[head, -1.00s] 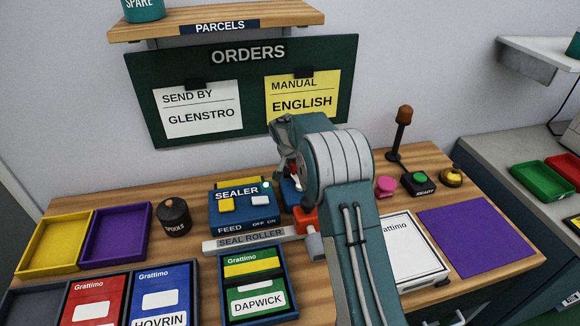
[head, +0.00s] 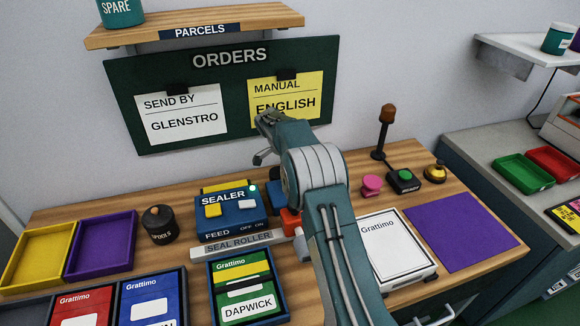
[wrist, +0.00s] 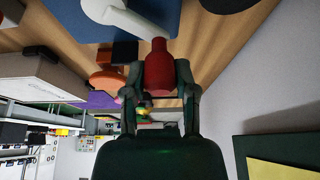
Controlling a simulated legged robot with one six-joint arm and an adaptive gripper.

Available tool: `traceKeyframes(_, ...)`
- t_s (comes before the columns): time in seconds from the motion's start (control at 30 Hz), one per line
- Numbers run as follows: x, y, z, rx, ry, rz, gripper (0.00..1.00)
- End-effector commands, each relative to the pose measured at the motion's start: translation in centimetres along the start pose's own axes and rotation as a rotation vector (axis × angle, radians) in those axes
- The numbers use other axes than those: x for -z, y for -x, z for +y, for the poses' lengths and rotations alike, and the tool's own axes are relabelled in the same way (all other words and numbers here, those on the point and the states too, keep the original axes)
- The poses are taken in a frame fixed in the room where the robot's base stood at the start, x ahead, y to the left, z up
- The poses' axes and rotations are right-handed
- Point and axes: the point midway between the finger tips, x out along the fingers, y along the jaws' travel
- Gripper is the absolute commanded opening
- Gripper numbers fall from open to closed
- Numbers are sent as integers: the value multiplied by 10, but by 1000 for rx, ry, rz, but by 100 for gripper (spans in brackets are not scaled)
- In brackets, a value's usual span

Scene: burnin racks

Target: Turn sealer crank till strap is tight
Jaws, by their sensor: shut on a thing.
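The blue sealer (head: 228,214) stands on the wooden bench, its small green light lit at the top right corner. The seal roller (head: 238,243) lies along its front edge. In the wrist view my gripper (wrist: 158,78) is shut on a red knob (wrist: 158,60), the crank's handle, with a finger on each side. My arm hides the crank in the head view. A green Grattimo parcel (head: 243,289) with a yellow band, labelled DAPWICK, sits in a dark tray; I cannot tell the strap's tightness.
A spools pot (head: 160,225) stands left of the sealer, beside purple and yellow trays. Right of my arm are a pink button (head: 371,185), a green ready button (head: 403,181), a white Grattimo box (head: 393,247) and a purple mat (head: 466,236). The orders board (head: 120,105) hangs behind.

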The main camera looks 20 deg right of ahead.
Motion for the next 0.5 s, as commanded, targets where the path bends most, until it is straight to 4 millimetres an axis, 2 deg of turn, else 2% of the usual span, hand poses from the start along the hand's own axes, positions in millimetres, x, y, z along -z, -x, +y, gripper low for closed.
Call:
traceKeyframes(0.03,-1,-5,3,-26,-37,-3,0)
traceKeyframes(0.5,9,-8,22,-182,-415,-1,0)
